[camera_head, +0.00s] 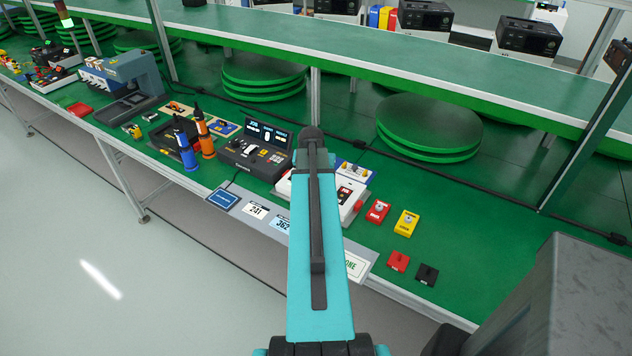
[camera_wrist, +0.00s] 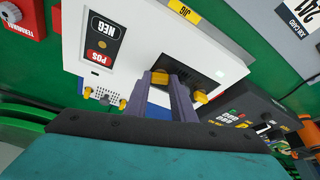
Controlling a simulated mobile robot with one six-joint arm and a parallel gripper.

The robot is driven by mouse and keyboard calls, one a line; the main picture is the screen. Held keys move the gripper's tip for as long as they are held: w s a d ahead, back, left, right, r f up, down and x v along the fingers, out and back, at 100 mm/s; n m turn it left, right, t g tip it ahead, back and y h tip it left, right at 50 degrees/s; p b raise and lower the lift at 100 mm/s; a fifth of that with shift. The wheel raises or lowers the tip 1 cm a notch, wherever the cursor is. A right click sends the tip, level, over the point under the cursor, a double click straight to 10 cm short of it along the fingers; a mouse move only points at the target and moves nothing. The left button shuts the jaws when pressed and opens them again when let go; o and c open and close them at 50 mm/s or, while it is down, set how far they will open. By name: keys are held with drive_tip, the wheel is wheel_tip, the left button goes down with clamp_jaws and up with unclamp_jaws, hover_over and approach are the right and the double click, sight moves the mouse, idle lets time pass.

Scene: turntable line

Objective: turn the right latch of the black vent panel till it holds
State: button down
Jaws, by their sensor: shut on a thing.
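The white box (camera_wrist: 130,55) fills the middle of the wrist view, and its lettering is upside down there. The black vent panel (camera_wrist: 205,67) is on the box's face, partly hidden by my fingers. One yellow latch (camera_wrist: 160,77) is at its left in this view, another yellow latch (camera_wrist: 201,97) at its right. My gripper (camera_wrist: 168,84) has its two fingers close together at the left one and is shut on it. The latch's exact angle is hard to tell. In the head view my arm covers the gripper and most of the white box (camera_head: 350,193).
A black console (camera_head: 255,150) stands left of the box; blue (camera_head: 186,148) and orange (camera_head: 204,138) bottles stand beyond it. Small red (camera_head: 377,211), yellow (camera_head: 406,222) and black (camera_head: 427,274) blocks sit to the right. Green turntables (camera_head: 430,122) lie behind.

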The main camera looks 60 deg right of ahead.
drive_tip(key=shift+w+m+g+b, duration=0.15)
drive_tip(key=shift+m+g+b, duration=0.5)
drive_tip(key=shift+m, duration=1.05)
drive_tip(key=c, duration=1.5)
unclamp_jaws()
drive_tip(key=shift+w, duration=0.1)
drive_tip(key=shift+a+r, duration=0.1)
drive_tip(key=shift+r, duration=0.05)
drive_tip(key=shift+w+a+r+p, duration=0.1)
drive_tip(key=shift+a+r+p, duration=0.05)
drive_tip(key=shift+r+p, duration=0.3)
drive_tip(key=shift+s+p+v, duration=0.15)
drive_tip(key=shift+p+v, duration=0.7)
drive_tip(key=shift+v, duration=0.85)
drive_tip(key=shift+s+p+v, duration=0.1)
drive_tip(key=shift+p+v, duration=0.7)
drive_tip(key=shift+v, duration=0.85)
